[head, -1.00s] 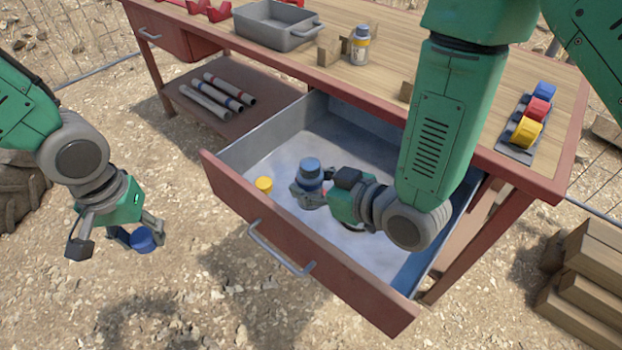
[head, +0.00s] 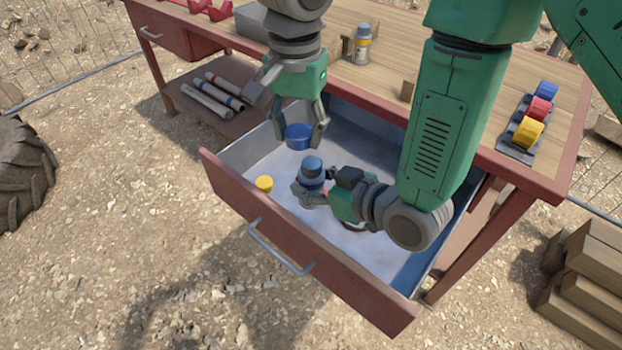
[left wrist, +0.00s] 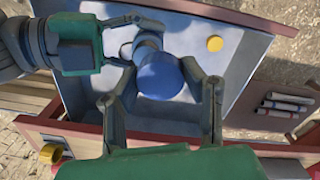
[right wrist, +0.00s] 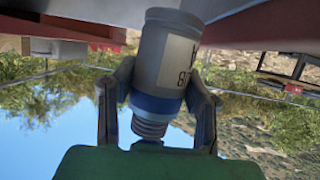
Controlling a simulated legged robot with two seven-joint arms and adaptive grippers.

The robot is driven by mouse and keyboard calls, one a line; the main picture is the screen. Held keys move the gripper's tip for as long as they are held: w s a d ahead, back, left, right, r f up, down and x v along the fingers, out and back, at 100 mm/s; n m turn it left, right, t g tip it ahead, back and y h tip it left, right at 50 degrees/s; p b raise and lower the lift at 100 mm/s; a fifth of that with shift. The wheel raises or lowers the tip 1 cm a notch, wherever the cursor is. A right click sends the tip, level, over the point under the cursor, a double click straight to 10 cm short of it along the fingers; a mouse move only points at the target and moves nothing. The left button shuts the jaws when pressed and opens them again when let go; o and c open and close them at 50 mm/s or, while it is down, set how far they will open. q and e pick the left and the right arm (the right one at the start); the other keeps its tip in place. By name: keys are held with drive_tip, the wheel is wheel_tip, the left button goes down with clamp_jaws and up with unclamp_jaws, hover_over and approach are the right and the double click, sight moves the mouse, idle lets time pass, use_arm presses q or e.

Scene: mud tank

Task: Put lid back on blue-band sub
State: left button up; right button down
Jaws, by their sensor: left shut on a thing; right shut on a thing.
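The blue-band sub (head: 311,182) is a grey cylinder inside the open drawer (head: 268,226). My right gripper (head: 318,187) is shut around its body. The right wrist view shows its grey body (right wrist: 163,50), blue band and bare threaded end; that picture is upside down, so the threads point up. My left gripper (head: 299,128) is shut on the blue lid (head: 298,138) and holds it above the drawer, up and left of the sub in the head view. In the left wrist view the lid (left wrist: 160,80) partly covers the sub; lid and sub appear apart.
A yellow lid (head: 264,183) lies in the drawer left of the sub. On the bench stand a yellow-band sub (head: 361,47), wooden blocks, a grey tray (head: 250,22) partly behind my left arm, and a rack of coloured rolls (head: 528,125). Pipes (head: 212,98) lie on the lower shelf.

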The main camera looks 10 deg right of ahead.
sight(311, 163)
use_arm(q)
drive_tip(key=shift+s+d+r, duration=0.25)
drive_tip(key=shift+d+r, duration=0.4)
drive_tip(key=shift+d, duration=0.3)
drive_tip(key=shift+f, duration=2)
drive_tip(key=shift+s, duration=0.1)
drive_tip(key=shift+s+r, duration=0.1)
drive_tip(key=shift+r, duration=0.05)
drive_tip(key=shift+f, duration=0.95)
drive_tip(key=shift+f, duration=0.55)
